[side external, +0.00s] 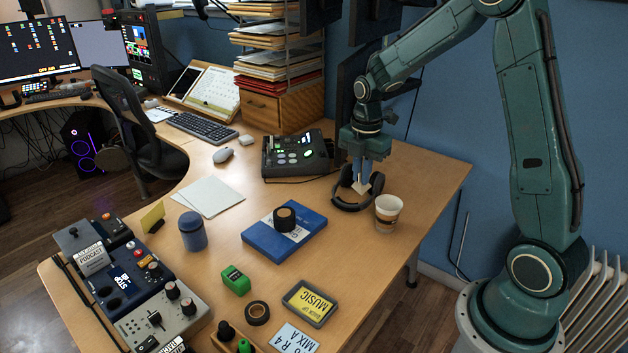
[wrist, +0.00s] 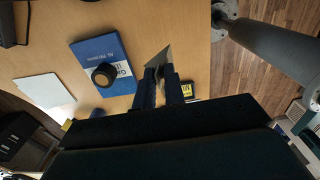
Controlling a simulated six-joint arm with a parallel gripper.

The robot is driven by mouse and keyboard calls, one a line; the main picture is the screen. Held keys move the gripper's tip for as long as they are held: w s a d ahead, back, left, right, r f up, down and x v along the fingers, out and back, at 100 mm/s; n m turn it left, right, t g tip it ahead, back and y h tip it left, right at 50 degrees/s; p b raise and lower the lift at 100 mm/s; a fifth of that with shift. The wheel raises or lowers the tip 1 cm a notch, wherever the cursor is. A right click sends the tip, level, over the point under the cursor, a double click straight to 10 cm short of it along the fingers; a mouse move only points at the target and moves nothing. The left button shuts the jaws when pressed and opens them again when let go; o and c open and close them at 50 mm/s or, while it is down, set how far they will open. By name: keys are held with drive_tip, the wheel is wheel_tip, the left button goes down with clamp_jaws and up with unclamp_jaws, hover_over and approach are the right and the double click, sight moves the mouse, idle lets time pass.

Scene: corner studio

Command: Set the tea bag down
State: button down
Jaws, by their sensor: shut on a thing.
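My gripper (side external: 362,176) is pointed down near the right back part of the desk. It is shut on the tea bag (side external: 361,188), a small pale packet that hangs below the fingertips. In the wrist view the tea bag (wrist: 157,59) shows as a grey-white pointed shape at the fingertips (wrist: 160,73). In the side view it is in front of the black headphones (side external: 350,205). I cannot tell how high it is above the desk or whether it touches the headphones.
A paper cup (side external: 388,213) stands just right of the headphones. A blue book (side external: 262,240) with a black tape roll (side external: 284,219) on it lies to the left. A black device with lit buttons (side external: 296,153) is behind. Bare desk (side external: 365,250) lies in front of the cup.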

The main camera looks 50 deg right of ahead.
drive_tip(key=w+d+m, duration=0.2)
drive_tip(key=w+d, duration=0.2)
drive_tip(key=d, duration=0.6)
drive_tip(key=w+d+m, duration=0.3)
drive_tip(key=w+d, duration=0.1)
drive_tip(key=d, duration=0.7)
drive_tip(key=s+d+m, duration=0.2)
drive_tip(key=d, duration=0.7)
drive_tip(key=s+d+m+h, duration=0.1)
drive_tip(key=s+d+m, duration=0.1)
drive_tip(key=d, duration=0.8)
drive_tip(key=shift+s+t, duration=0.4)
drive_tip(key=shift+s, duration=0.3)
wheel_tip(320, 180, down, 20)
drive_tip(key=c, duration=1.5)
unclamp_jaws()
drive_tip(key=shift+o, duration=0.2)
